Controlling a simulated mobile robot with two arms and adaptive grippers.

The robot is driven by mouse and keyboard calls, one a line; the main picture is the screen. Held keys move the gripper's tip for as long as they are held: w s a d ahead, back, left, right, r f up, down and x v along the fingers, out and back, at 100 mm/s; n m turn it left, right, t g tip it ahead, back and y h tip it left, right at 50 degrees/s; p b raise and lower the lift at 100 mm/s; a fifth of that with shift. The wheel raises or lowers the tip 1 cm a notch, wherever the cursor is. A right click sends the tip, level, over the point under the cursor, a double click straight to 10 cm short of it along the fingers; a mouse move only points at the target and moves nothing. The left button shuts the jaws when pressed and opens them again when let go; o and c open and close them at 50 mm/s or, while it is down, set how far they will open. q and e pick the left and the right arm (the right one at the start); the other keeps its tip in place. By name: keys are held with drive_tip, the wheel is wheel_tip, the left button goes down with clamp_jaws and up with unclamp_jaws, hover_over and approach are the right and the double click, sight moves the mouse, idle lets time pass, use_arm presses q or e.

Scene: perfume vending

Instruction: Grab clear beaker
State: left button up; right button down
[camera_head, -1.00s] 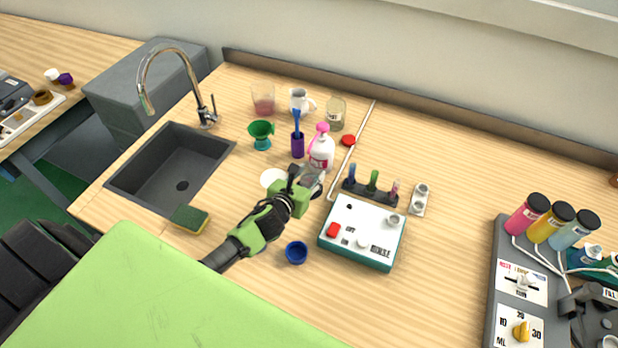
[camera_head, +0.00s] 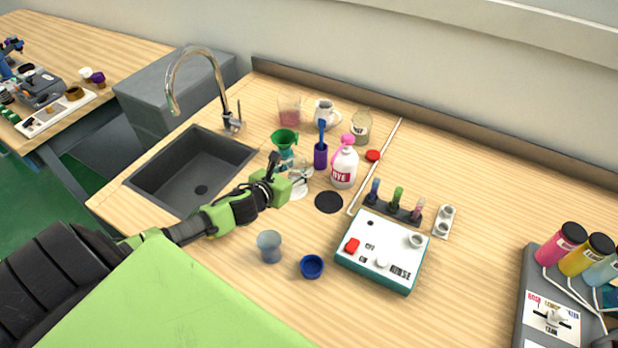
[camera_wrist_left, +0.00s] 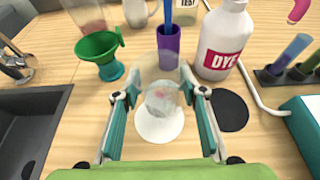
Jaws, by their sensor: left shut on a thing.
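The clear beaker (camera_wrist_left: 162,85) is between the two fingers of my left gripper (camera_wrist_left: 160,112) in the left wrist view. The gripper is shut on it. In the head view the same beaker (camera_head: 302,168) shows faintly at the fingertips of my left gripper (camera_head: 296,183), left of the white dye bottle (camera_head: 343,167). A white round disc (camera_wrist_left: 158,130) shows below the beaker. I cannot tell whether the beaker touches the table. My right gripper is not in view.
A green funnel (camera_head: 284,137), a purple holder (camera_head: 320,157) and the dye bottle stand close behind and beside the beaker. A black disc (camera_head: 328,202), a grey cup (camera_head: 269,247), a blue cap (camera_head: 311,267) and the rinse box (camera_head: 383,250) lie nearer. The sink (camera_head: 190,172) is left.

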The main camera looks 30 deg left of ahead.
use_arm(q)
drive_tip(key=shift+s+a+b, duration=0.15)
drive_tip(key=shift+a+b, duration=0.95)
drive_tip(key=shift+a, duration=2.45)
drive_tip(key=shift+r, duration=0.1)
